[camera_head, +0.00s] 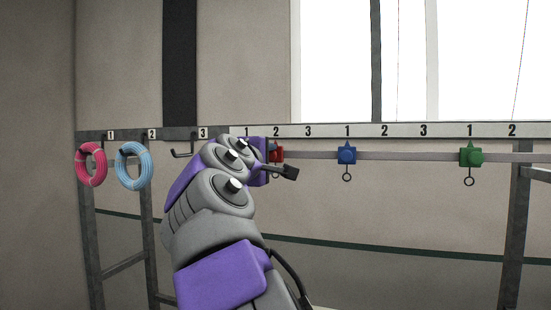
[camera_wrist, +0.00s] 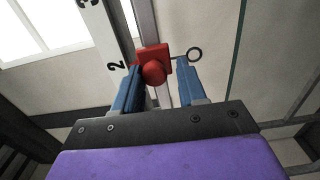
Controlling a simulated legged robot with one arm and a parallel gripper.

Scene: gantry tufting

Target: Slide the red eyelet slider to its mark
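The red eyelet slider (camera_head: 278,154) sits on the rail (camera_head: 410,157), just below the number 2 of the leftmost group on the white scale strip (camera_head: 400,131). In the wrist view the red slider (camera_wrist: 153,56) has a round knob facing me, and the 2 is beside it. A ring eyelet (camera_wrist: 194,54) sticks out to its right. My gripper (camera_wrist: 158,75) is open, its blue fingers on either side of the knob. A gap shows between knob and right finger; I cannot tell whether the left finger touches. My arm partly hides the slider in the head view.
A blue slider (camera_head: 347,154) and a green slider (camera_head: 471,155) sit further right on the rail, each near a 1. Pink (camera_head: 91,164) and light blue (camera_head: 133,163) coils hang at left beside an empty hook (camera_head: 183,153). The rail between red and blue is clear.

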